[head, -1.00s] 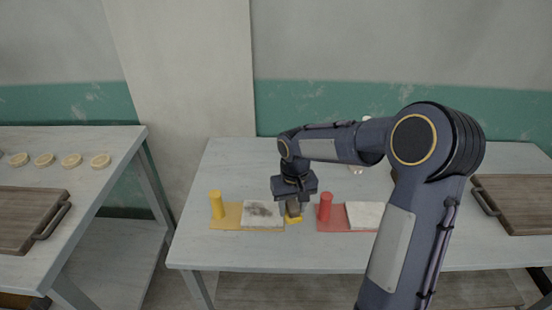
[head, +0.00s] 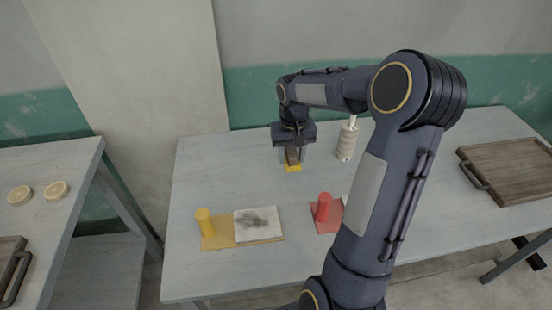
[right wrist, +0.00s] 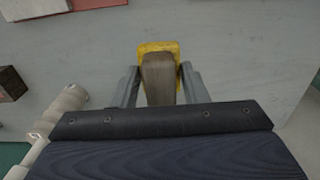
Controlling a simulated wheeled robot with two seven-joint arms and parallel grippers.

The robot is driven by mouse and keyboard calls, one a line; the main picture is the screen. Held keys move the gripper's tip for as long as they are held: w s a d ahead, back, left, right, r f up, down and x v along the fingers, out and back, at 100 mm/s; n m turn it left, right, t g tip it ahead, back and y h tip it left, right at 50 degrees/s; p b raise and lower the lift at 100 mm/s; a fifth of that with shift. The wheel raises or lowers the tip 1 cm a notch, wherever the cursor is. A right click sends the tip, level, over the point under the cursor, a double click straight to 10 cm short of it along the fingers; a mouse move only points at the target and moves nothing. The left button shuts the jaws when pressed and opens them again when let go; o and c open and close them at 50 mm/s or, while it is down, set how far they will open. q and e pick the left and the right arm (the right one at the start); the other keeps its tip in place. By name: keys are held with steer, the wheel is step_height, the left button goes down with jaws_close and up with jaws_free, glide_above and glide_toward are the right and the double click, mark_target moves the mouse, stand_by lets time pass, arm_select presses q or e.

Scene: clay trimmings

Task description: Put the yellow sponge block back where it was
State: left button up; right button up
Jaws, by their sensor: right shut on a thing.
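My right gripper (head: 293,158) is shut on the yellow sponge block (head: 293,168), which has a brown upper part. The block is over the back middle of the table, apart from the mats; I cannot tell whether it touches the tabletop. In the right wrist view the block (right wrist: 158,47) shows its yellow edge, with the brown part between the fingers (right wrist: 160,88). A yellow mat (head: 222,243) lies nearer the front, with a yellow cylinder (head: 204,222) and a smudged white tile (head: 258,224) on it. My left gripper is not in view.
A red mat (head: 326,226) with a red cylinder (head: 324,207) lies right of the yellow mat, partly hidden by my arm. A cream ribbed cylinder (head: 347,140) stands right of the gripper. A wooden board (head: 510,168) lies at right. The table's back left is clear.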

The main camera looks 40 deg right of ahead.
steer(key=w+f, duration=0.2)
steer(key=w, duration=0.1)
steer(key=w+d+f+p, duration=0.1)
steer(key=w+f, duration=0.2)
steer(key=w+d+f+p, duration=0.1)
steer(key=w+f, duration=0.2)
steer(key=shift+w+d, duration=0.15)
steer(key=shift+d, duration=0.1)
step_height(320, 180, down, 3)
steer(key=shift+w+f+p, duration=0.1)
steer(key=shift+p, duration=0.2)
steer(key=shift+f, duration=0.15)
steer(key=o, duration=1)
steer(key=shift+o, duration=0.2)
